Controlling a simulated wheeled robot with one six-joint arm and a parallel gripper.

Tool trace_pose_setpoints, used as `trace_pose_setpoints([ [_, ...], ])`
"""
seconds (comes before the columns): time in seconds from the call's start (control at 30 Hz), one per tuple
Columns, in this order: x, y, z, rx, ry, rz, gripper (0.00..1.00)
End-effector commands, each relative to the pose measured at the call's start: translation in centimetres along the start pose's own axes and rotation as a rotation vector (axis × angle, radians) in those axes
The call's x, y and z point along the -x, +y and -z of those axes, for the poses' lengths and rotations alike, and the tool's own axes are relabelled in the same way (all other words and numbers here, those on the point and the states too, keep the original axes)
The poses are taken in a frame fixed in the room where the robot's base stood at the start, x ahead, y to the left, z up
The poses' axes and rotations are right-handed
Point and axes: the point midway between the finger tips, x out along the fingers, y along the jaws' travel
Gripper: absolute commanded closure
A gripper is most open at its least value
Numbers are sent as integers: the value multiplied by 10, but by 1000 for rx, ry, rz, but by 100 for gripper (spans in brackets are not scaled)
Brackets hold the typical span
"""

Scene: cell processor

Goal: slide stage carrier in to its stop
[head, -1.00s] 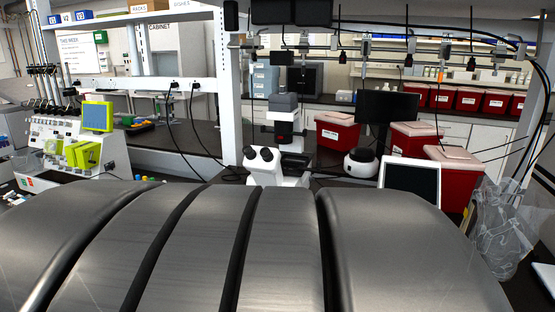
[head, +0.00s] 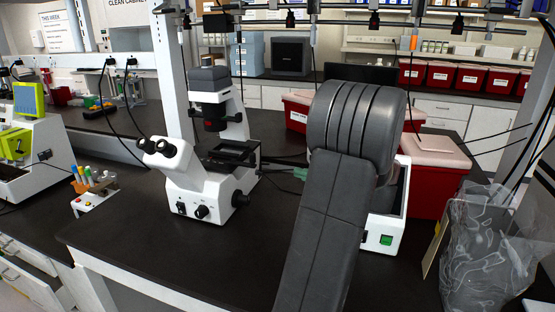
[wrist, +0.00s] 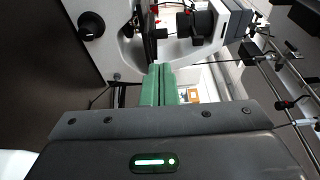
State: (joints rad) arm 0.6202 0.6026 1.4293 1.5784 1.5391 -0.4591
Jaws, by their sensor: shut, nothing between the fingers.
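A white microscope (head: 205,190) stands on the dark bench, with its black stage (head: 232,153) at mid-height. The stage carrier cannot be clearly told apart from the dark stage parts. My gripper (head: 291,172) is to the right of the stage, at about its height, partly hidden by my arm. In the wrist view its green fingers (wrist: 160,70) are pressed together and empty. They point toward the microscope (wrist: 120,50) and its dark stage-side parts (wrist: 155,20). Whether the fingertips touch anything cannot be told.
A white device with a green switch (head: 386,240) stands behind my arm. Red bins (head: 432,190) are at the back right. A clear plastic bag (head: 490,250) is at the far right. A tube rack (head: 95,192) stands left of the microscope. The bench front has free room.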

Motion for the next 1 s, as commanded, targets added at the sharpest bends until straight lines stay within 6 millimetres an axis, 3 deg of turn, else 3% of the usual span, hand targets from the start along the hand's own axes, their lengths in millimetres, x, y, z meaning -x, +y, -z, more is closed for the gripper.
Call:
trace_pose_setpoints([
  [0.17,-12,-4,2,3,1,10,100],
  [0.7,-118,-5,2,0,0,7,100],
  [1.0,-139,-2,2,1,3,7,100],
])
